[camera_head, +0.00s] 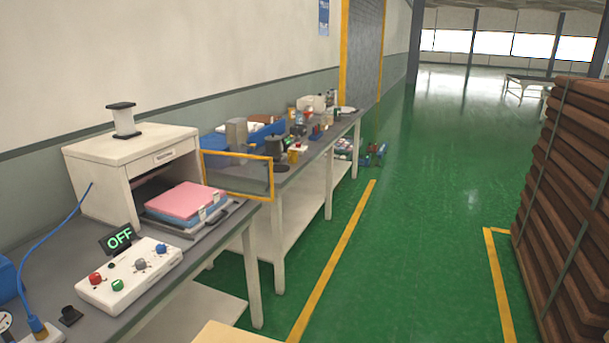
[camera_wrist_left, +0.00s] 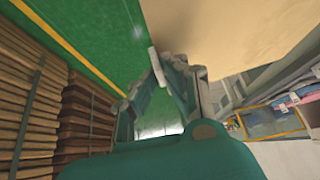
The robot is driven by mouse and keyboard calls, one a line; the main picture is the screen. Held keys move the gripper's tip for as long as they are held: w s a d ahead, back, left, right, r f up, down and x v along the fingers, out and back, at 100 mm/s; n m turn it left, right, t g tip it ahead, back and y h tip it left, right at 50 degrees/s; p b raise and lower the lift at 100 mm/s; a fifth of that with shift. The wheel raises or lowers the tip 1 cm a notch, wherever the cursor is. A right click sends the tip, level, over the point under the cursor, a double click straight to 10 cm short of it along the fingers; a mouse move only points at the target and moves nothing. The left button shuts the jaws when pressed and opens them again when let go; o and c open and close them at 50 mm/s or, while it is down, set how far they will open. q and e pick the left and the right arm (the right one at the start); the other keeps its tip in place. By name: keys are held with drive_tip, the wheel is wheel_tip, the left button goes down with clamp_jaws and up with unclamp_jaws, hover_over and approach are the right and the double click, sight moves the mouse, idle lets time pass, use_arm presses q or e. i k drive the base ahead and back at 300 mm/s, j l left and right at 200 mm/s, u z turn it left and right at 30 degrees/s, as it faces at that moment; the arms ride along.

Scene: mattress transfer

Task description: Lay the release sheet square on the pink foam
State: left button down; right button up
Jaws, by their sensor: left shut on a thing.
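The pink foam (camera_head: 187,201) lies on a blue and grey tray (camera_head: 205,217) in front of the white cabinet's opening. The foam also shows small at the right of the left wrist view (camera_wrist_left: 284,106). A pale beige sheet (camera_head: 232,334), which looks like the release sheet, shows only a corner at the bottom of the head view. It fills the upper right of the left wrist view (camera_wrist_left: 225,30). My left gripper (camera_wrist_left: 176,64) is shut on the sheet's edge, away from the foam. The right gripper is in neither view.
A control box (camera_head: 130,277) with coloured knobs and a display reading OFF (camera_head: 119,238) stands nearer on the bench. An orange frame (camera_head: 237,155) stands beyond the foam. Stacked brown boards (camera_head: 572,200) rise at the right. The green floor (camera_head: 420,220) between is clear.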

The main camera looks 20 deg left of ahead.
sight(187, 197)
drive_tip(key=i+l+u, duration=0.15)
drive_tip(key=i+u, duration=0.25)
drive_tip(key=i+l+u, duration=1.25)
drive_tip(key=k+l, duration=0.05)
